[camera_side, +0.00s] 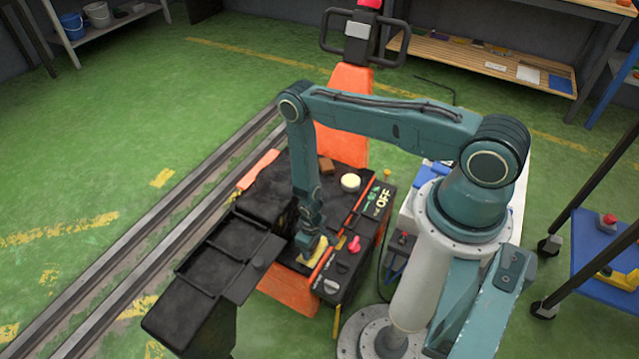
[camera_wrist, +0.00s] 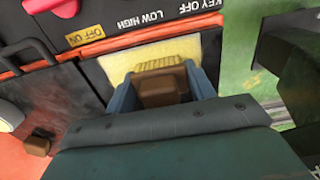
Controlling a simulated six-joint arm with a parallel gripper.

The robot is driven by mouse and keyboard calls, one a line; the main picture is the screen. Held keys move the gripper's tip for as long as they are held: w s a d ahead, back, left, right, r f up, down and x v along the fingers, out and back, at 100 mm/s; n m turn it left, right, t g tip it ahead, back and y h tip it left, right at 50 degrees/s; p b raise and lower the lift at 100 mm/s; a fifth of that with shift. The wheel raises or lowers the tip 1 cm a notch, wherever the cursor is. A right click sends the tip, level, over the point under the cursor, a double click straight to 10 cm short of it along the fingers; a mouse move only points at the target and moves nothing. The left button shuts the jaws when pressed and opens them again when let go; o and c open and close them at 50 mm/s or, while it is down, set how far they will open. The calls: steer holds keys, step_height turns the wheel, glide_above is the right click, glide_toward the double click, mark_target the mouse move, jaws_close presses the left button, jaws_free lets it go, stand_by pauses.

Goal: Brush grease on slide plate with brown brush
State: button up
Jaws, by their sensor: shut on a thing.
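My gripper (camera_side: 312,232) points down over the dark machine top in the side view. In the wrist view its two blue fingers (camera_wrist: 165,92) are shut on the brown brush (camera_wrist: 160,90), gripping its brown block-like handle. The brush's tan bristles (camera_wrist: 160,65) point away from my gripper, over a pale yellow pad (camera_wrist: 190,52). Whether the bristles touch the pad is unclear. A yellow patch (camera_side: 318,246) shows at the fingertips in the side view. Black flat plates (camera_side: 222,262) lie left of my gripper; I cannot tell for sure which is the slide plate.
An orange upright (camera_side: 345,110) rises at the back. Rails (camera_side: 130,235) cross the green floor at left.

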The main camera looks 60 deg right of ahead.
steer(key=shift+d, duration=3.55)
step_height(320, 180, up, 8)
steer(key=shift+r, duration=0.25)
